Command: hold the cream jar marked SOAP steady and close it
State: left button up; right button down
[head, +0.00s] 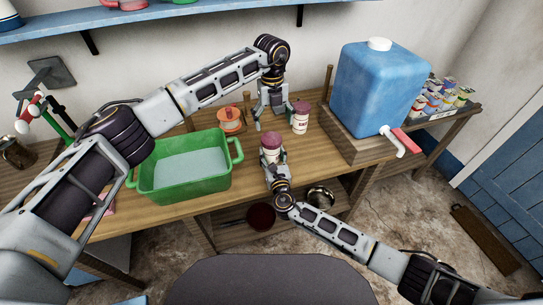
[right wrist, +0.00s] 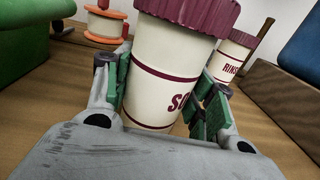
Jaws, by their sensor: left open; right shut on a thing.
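The cream jar (head: 270,156) stands upright near the front edge of the wooden bench. In the right wrist view the start of its maroon lettering, "SO", shows on the cream wall (right wrist: 151,91). A ribbed maroon lid (right wrist: 188,14) sits on its mouth; I cannot tell how tight it is. My right gripper (head: 273,163) is shut around the jar's body from the front, with green finger pads on both sides. My left gripper (head: 271,108) is open and empty, pointing down behind the jar, apart from it.
A second cream jar with a maroon lid, marked RINSE (right wrist: 231,66), stands behind and right (head: 300,119). An orange and cream spool (head: 230,121) is behind left. A green basin (head: 184,188) stands left. A blue water tank (head: 380,90) with a tap stands right.

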aim_at(272, 138)
pick_arm(q)
jog(key=n, duration=0.7)
jog(key=shift+a, duration=0.25)
jog(key=n, duration=0.7)
jog(key=shift+f, duration=0.15)
dwell(0.4)
jog(key=shift+f, duration=3.9)
jog(key=c, duration=1.1)
